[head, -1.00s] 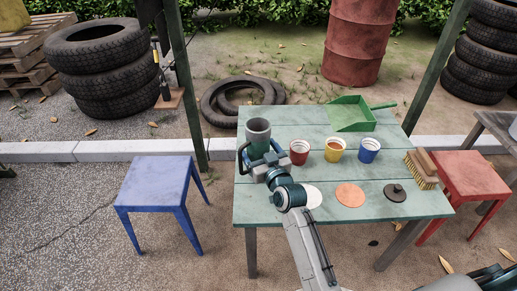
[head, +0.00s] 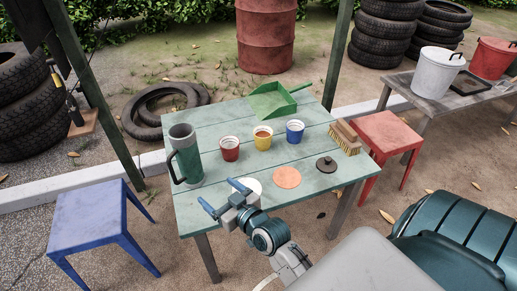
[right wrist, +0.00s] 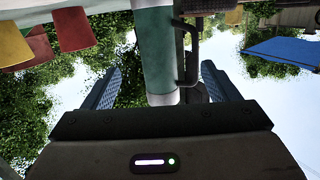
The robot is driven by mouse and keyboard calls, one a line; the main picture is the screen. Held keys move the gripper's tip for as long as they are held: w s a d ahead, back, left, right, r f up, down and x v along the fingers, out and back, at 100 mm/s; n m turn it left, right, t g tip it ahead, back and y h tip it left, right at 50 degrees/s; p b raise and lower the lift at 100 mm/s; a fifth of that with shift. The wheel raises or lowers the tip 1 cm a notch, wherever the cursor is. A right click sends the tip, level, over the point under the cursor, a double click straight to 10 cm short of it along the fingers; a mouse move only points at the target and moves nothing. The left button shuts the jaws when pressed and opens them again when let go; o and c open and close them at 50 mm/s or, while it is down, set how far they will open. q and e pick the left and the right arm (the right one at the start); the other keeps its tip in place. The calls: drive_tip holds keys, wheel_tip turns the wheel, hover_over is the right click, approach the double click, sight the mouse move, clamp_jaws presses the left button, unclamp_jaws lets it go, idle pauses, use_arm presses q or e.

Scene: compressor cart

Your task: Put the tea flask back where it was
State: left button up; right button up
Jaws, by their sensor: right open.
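The tea flask (head: 186,160), green with a grey top and base and a dark handle on its left, stands upright near the left edge of the green table (head: 205,222). My right gripper (head: 222,196) is open and empty in front of the flask, apart from it, over the table's near left part. In the right wrist view the flask (right wrist: 157,50) shows upside down beyond the two open fingers, with its handle to the right. My left gripper is not in view.
Red (head: 229,149), yellow (head: 263,138) and blue (head: 295,131) cups stand right of the flask. A white disc, an orange disc (head: 287,177), a dark lid (head: 326,165), a brush (head: 345,138) and a green dustpan (head: 272,101) also lie there. Blue (head: 88,222) and red (head: 386,134) stools flank the table.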

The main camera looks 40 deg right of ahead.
drive_tip(key=s+d+f+g, duration=0.1)
drive_tip(key=s+f+g, duration=0.2)
drive_tip(key=s, duration=0.6)
drive_tip(key=s+f+m+g, duration=0.1)
drive_tip(key=s+f+g, duration=0.2)
drive_tip(key=s, duration=0.7)
drive_tip(key=shift+s+d+f+g, duration=0.2)
drive_tip(key=shift+d+f+g, duration=0.15)
drive_tip(key=shift+f, duration=0.25)
